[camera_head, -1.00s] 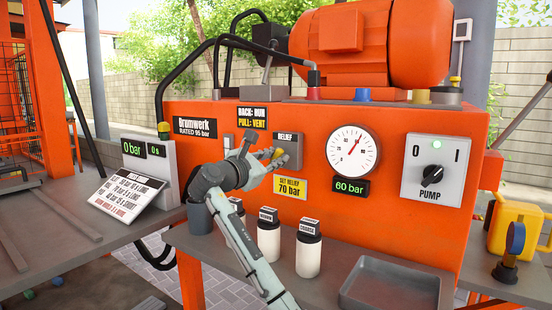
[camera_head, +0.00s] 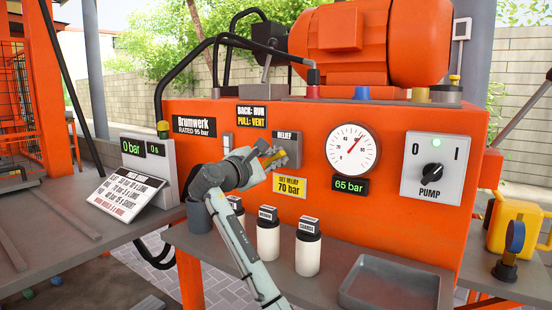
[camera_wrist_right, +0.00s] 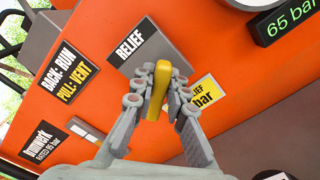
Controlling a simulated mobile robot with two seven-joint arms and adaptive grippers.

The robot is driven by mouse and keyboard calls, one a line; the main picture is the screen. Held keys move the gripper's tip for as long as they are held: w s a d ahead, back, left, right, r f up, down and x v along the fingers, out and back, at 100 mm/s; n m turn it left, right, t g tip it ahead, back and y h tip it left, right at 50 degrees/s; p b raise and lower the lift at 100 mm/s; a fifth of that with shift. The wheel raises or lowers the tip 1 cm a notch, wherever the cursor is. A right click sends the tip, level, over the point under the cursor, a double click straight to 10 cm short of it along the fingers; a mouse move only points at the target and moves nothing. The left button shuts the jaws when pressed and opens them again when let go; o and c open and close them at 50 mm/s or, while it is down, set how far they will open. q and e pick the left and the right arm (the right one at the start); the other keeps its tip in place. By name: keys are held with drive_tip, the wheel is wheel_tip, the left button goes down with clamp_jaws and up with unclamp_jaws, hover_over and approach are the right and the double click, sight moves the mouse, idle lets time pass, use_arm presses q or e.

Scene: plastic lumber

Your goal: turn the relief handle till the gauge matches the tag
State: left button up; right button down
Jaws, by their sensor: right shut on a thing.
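The yellow relief handle (camera_wrist_right: 160,90) sits on the orange panel below the RELIEF label (camera_wrist_right: 130,45). My right gripper (camera_head: 274,158) is shut on the handle, with its fingers on both sides of it in the right wrist view (camera_wrist_right: 158,105). The round gauge (camera_head: 352,151) has a red needle tilted up and right, and the green readout (camera_head: 350,185) below it shows 65 bar. The yellow tag (camera_head: 290,187) reads SET RELIEF 70 bar. My left gripper is not in view.
The pump switch (camera_head: 431,174) is at the right of the panel with a green light on. White bottles (camera_head: 308,252) and a grey tray (camera_head: 392,285) stand on the shelf below. An orange motor (camera_head: 372,45) sits on top.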

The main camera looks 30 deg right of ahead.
drive_tip(key=shift+f+m, duration=0.15)
drive_tip(key=shift+m, duration=0.35)
drive_tip(key=shift+f+m+b, duration=0.15)
drive_tip(key=shift+m+b, duration=0.3)
drive_tip(key=shift+m, duration=0.95)
drive_tip(key=m+b, duration=0.1)
drive_tip(key=m, duration=0.1)
drive_tip(key=m+b, duration=0.1)
drive_tip(key=m, duration=0.1)
drive_tip(key=m+b, duration=0.1)
drive_tip(key=m, duration=0.1)
drive_tip(key=shift+f+b, duration=0.3)
drive_tip(key=shift+b, duration=0.05)
use_arm(q)
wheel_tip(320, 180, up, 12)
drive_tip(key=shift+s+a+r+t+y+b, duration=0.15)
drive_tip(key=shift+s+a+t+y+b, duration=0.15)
drive_tip(key=shift+b, duration=0.05)
use_arm(e)
drive_tip(key=shift+m, duration=0.9)
drive_tip(key=c, duration=1.5)
unclamp_jaws()
drive_tip(key=shift+r, duration=0.1)
drive_tip(key=shift+c, duration=0.2)
